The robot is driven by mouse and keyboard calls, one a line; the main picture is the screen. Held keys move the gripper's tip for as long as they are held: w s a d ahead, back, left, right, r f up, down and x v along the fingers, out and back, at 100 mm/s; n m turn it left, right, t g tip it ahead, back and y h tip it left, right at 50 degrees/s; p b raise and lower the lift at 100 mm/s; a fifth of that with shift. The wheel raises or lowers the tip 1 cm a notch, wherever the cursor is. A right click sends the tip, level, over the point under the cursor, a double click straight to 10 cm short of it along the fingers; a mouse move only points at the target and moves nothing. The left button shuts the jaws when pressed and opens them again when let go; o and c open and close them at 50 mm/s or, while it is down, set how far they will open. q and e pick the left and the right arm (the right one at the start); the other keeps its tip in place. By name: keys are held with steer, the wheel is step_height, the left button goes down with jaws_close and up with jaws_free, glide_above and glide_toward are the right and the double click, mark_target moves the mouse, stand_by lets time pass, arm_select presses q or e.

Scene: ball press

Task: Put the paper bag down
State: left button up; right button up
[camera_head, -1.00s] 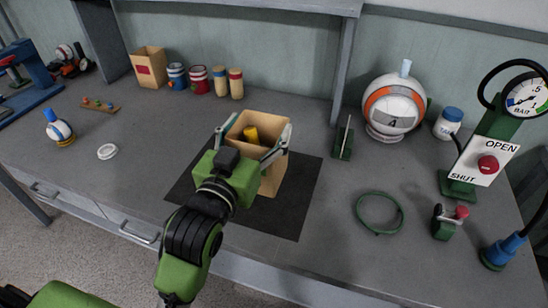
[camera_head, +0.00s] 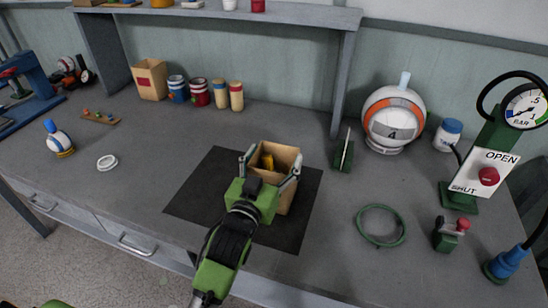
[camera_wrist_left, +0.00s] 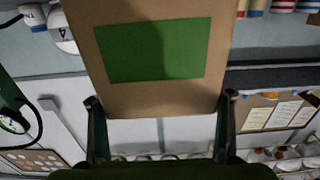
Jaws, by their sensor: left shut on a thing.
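The paper bag (camera_head: 284,152) is a brown, open-topped bag over the black mat (camera_head: 203,182), with a yellow thing (camera_head: 267,161) showing inside. My left gripper (camera_head: 270,160) is shut on it, with a finger along each side. In the left wrist view the bag (camera_wrist_left: 155,97) fills the upper middle and shows a green label; the left gripper's fingers (camera_wrist_left: 160,100) flank it. The bag looks roughly upright. My right gripper is not in view.
A green stand (camera_head: 343,157), a green ring (camera_head: 381,220) and a white-orange ball (camera_head: 393,117) lie to the right. Cans (camera_head: 199,92) and another brown bag (camera_head: 150,78) stand at the back left. The left part of the mat is clear.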

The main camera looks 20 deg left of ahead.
arm_select(q)
steer(key=shift+f, duration=0.1)
steer(key=o, duration=1.4)
steer(key=shift+c, duration=0.2)
